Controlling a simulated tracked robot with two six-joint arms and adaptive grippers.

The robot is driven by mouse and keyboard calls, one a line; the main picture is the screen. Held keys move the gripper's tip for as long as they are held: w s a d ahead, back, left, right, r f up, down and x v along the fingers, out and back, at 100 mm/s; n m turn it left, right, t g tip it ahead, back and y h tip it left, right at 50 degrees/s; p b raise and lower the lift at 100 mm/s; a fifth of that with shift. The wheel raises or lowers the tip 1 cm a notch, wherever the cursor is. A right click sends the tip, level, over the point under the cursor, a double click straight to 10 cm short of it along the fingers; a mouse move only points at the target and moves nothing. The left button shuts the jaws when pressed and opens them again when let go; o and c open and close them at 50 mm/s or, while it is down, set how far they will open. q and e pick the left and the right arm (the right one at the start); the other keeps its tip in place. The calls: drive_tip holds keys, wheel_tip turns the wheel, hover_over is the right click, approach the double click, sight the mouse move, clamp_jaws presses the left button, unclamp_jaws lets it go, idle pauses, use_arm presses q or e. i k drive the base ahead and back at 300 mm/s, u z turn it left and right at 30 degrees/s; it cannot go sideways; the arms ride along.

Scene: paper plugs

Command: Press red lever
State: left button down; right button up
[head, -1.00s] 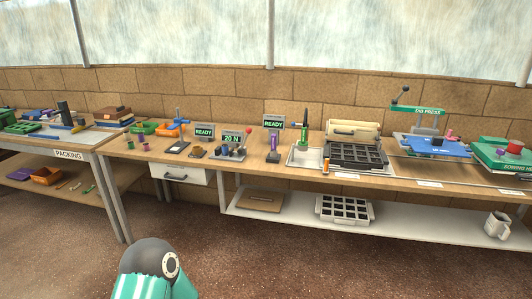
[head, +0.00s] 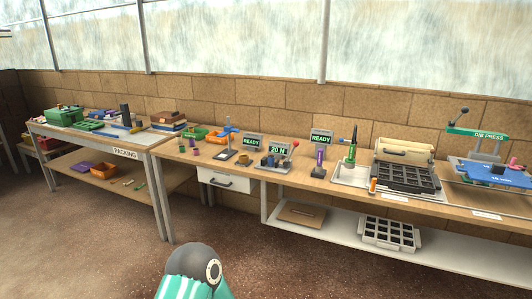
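A lever with a red ball knob (head: 295,144) stands up at the right of a small grey press-like device with a green "20 N" display (head: 277,149). The device sits on the wooden bench, left of the middle of the bench top. The lever's shaft is too small to make out fully. A grey and teal part of my own body shows at the bottom of the head view. Neither gripper is in view, so nothing shows between them and the lever.
Two "READY" displays (head: 321,138) stand near the device. A black tray (head: 405,178) and a "DIB PRESS" (head: 476,134) are to the right. A packing table (head: 135,141) stands left. The floor before the bench is clear.

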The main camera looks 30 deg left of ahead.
sight(296, 144)
drive_tip(key=u, duration=0.65)
drive_tip(key=i, duration=1.1)
drive_tip(key=u, duration=0.45)
drive_tip(key=i, duration=0.95)
drive_tip(key=z, duration=0.5)
drive_tip(key=k, duration=0.5)
drive_tip(key=z, duration=0.7)
drive_tip(key=i, duration=0.35)
drive_tip(key=u, duration=0.35)
